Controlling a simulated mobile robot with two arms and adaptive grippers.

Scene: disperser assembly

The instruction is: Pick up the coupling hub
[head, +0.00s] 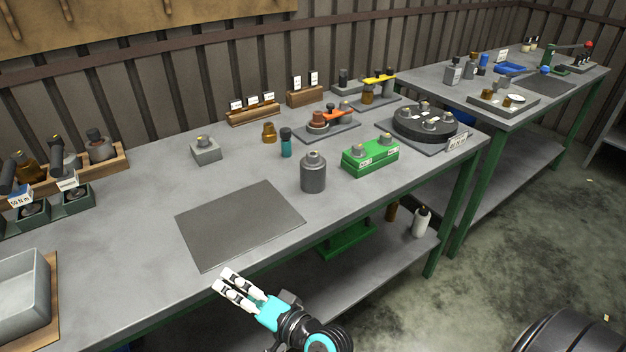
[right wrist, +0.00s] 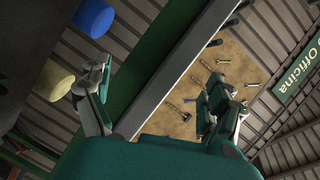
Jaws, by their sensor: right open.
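I cannot tell for sure which part is the coupling hub. Several candidates stand on the grey workbench (head: 130,268): a dark grey cylinder with a narrower top (head: 313,174), a small brass part (head: 269,133), and a grey block with a brass-topped piece (head: 206,150). My right gripper (head: 223,279) is open and empty, just in front of the bench's front edge, near the dark mat (head: 240,224). In the right wrist view its fingers (right wrist: 160,78) stand wide apart with nothing between them. My left gripper is out of view.
A teal bottle (head: 286,143), a green block with grey knobs (head: 370,157) and a round black fixture (head: 425,124) stand on the bench. A grey tray (head: 22,290) lies at left. The mat is bare. A second bench (head: 440,82) stands beyond.

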